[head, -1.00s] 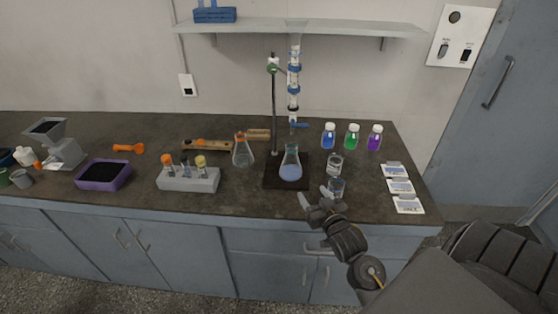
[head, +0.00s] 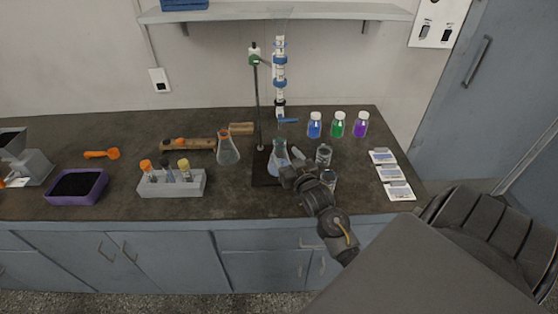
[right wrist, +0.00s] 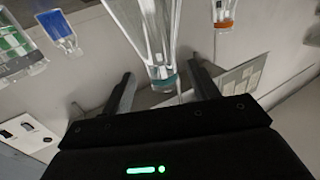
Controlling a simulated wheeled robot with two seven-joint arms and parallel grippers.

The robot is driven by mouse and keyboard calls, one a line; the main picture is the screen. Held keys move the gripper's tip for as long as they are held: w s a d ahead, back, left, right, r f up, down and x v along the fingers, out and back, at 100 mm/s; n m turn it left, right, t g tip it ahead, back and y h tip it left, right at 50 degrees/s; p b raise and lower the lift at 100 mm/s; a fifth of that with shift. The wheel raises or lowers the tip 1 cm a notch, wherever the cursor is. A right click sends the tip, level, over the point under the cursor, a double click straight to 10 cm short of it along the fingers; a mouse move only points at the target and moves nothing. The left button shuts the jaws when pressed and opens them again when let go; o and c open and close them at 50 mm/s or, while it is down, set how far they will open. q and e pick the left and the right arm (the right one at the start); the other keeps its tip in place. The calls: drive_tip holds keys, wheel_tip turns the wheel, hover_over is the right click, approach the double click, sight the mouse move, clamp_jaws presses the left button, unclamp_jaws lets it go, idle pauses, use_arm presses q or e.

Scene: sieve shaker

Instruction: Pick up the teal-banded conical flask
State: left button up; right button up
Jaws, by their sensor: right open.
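The conical flask (head: 278,160) holds pale blue liquid and stands upright on the dark base of the burette stand, below the burette. In the right wrist view, its teal band (right wrist: 163,82) shows at the mouth end of the neck. My right gripper (head: 290,166) is at the flask's front right and hides part of it in the head view. In the right wrist view, my open right gripper (right wrist: 163,88) has a finger on each side of the banded neck, with gaps between. Whether the neck is fully between the fingertips is hard to tell. My left gripper is out of view.
The burette (head: 280,75) and its stand rod (head: 259,105) rise close by. An orange-banded flask (head: 228,150) stands to the left. Glass beakers (head: 323,155) stand just right of my gripper. Blue, green and purple bottles (head: 338,127) stand behind, and white cards (head: 390,174) lie right.

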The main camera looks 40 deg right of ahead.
sight(282, 151)
drive_tip(key=shift+w+d+r+p, duration=0.1)
drive_tip(key=shift+w+r+p, duration=0.15)
drive_tip(key=shift+p, duration=0.1)
drive_tip(key=p+x, duration=0.1)
drive_tip(key=x, duration=0.2)
drive_tip(key=shift+w+p, duration=0.3)
drive_tip(key=shift+w, duration=0.05)
drive_tip(key=shift+w+f, duration=0.15)
drive_tip(key=shift+w, duration=0.25)
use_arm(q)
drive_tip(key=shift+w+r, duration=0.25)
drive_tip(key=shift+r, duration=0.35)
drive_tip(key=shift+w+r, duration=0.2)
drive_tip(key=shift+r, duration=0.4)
use_arm(e)
drive_tip(key=shift+s, duration=0.1)
clamp_jaws()
